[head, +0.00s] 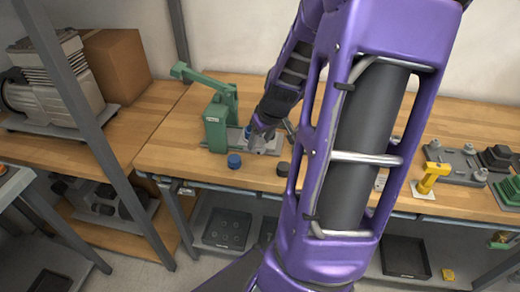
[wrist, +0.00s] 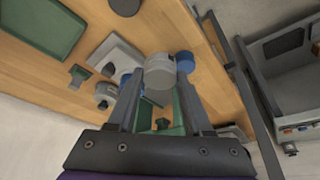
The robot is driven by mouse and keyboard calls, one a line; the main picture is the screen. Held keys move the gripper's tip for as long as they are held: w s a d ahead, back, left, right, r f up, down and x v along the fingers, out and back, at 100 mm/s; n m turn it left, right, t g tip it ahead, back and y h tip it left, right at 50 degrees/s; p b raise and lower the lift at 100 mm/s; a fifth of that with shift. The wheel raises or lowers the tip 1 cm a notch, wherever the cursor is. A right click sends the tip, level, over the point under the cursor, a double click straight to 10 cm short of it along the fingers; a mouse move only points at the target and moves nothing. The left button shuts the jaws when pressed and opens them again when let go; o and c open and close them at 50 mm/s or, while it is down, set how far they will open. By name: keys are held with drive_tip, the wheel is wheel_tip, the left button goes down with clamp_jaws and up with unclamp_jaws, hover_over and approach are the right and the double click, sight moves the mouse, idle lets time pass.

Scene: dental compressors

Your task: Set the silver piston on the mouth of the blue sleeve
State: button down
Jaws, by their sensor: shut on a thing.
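My gripper (wrist: 161,84) is shut on the silver piston (wrist: 160,71), a short pale grey cylinder held between the fingertips in the wrist view. In the head view my gripper (head: 259,132) is over the grey plate beside the green press, and I cannot make out the piston there. A blue part (head: 247,131), apparently the blue sleeve, shows just left of my gripper, partly hidden. In the wrist view a little blue (wrist: 126,78) shows beside the left finger, mostly covered. Whether the piston touches the sleeve, I cannot tell.
The green press (head: 215,125) stands close left of my gripper. A blue round cap (head: 234,160) and a black round piece (head: 283,169) lie near the bench's front edge. A yellow part (head: 432,176) stands farther right. Bare wood lies between the caps.

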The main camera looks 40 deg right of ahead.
drive_tip(key=w+d+r+b, duration=0.4)
drive_tip(key=w+d+b, duration=0.15)
drive_tip(key=w, duration=0.55)
drive_tip(key=shift+d+f+b, duration=0.25)
drive_tip(key=shift+f+b, duration=0.45)
drive_tip(key=shift+f, duration=0.65)
drive_tip(key=shift+d+f+b, duration=0.2)
drive_tip(key=shift+f+b, duration=0.45)
drive_tip(key=shift+f, duration=0.7)
drive_tip(key=shift+f+b, duration=0.4)
drive_tip(key=shift+f, duration=0.5)
idle(0.5)
unclamp_jaws()
idle(0.3)
wheel_tip(320, 180, up, 7)
drive_tip(key=p, duration=0.5)
idle(0.4)
idle(0.5)
